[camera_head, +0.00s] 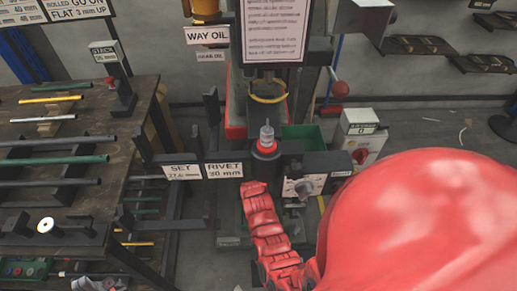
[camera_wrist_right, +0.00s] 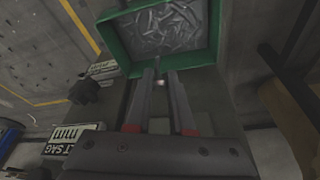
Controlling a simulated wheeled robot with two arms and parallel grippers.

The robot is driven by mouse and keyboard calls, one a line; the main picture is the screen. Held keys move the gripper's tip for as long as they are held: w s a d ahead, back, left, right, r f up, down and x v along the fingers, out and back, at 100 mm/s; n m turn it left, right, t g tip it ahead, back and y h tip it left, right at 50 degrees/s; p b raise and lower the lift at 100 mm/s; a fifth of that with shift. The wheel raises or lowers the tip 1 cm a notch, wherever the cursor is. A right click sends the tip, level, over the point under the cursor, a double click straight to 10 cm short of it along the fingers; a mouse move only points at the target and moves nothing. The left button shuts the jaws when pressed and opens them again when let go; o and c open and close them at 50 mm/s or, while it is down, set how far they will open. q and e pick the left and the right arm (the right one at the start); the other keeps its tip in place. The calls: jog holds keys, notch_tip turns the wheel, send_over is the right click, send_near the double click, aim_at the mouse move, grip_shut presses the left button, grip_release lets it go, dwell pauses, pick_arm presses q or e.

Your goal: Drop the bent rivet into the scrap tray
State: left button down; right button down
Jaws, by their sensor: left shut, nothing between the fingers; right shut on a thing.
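The scrap tray is a green box (camera_wrist_right: 118,38) full of grey metal pieces, at the top of the right wrist view. Part of its green side shows behind the press in the head view (camera_head: 317,134). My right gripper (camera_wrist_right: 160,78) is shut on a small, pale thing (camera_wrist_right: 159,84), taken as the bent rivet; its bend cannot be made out. The fingertips point at the tray's near rim.
A dark workbench (camera_head: 95,205) with coloured rods is at left. A white box with a red button (camera_head: 360,140) stands at right. My red arm covers the lower right.

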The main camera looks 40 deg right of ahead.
jog(key=shift+f+b, duration=0.65)
jog(key=shift+f, duration=0.95)
jog(key=c, duration=0.7)
grip_release()
jog(key=shift+r, duration=0.15)
jog(key=v, duration=0.7)
jog(key=shift+p, duration=0.35)
jog(key=shift+s+a+r, duration=0.1)
